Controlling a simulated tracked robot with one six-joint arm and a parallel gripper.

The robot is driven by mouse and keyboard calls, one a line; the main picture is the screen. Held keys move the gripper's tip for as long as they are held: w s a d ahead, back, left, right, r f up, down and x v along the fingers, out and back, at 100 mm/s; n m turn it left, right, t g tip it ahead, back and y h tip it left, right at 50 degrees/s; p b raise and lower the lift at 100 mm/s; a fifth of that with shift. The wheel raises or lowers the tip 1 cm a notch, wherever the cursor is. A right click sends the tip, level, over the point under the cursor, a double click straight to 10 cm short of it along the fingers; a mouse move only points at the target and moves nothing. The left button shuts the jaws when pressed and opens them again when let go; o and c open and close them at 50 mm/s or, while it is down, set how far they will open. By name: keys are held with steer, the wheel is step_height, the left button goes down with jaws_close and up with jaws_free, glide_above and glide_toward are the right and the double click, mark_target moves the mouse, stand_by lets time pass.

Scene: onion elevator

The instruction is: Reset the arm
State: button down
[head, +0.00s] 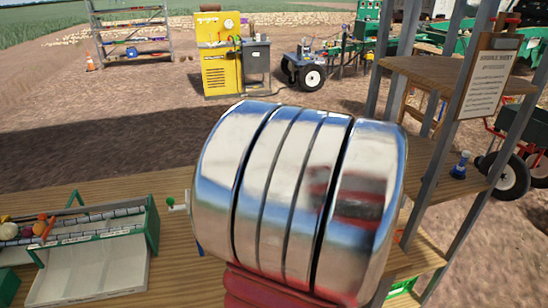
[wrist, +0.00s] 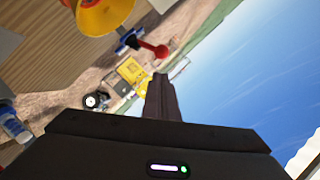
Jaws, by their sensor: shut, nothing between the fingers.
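My gripper (wrist: 161,80) shows in the wrist view. Its dark fingers are together, with nothing between them, and point out over the yard toward the horizon. The wrist view is strongly tilted. The gripper does not show in the head view, where a large shiny banded part of my arm fills the middle and hides what is behind it.
In the head view, a wooden bench (head: 165,230) holds a tray (head: 95,265) at left. A shelf post with a posted sheet (head: 485,82) stands at right. A yellow machine (head: 216,62) is behind. In the wrist view, an orange-yellow round thing (wrist: 105,12) and a red-knobbed lever (wrist: 152,50) are near.

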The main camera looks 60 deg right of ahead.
steer(key=shift+s+a+r, duration=0.2)
steer(key=shift+s+a, duration=0.1)
steer(key=shift+s, duration=0.35)
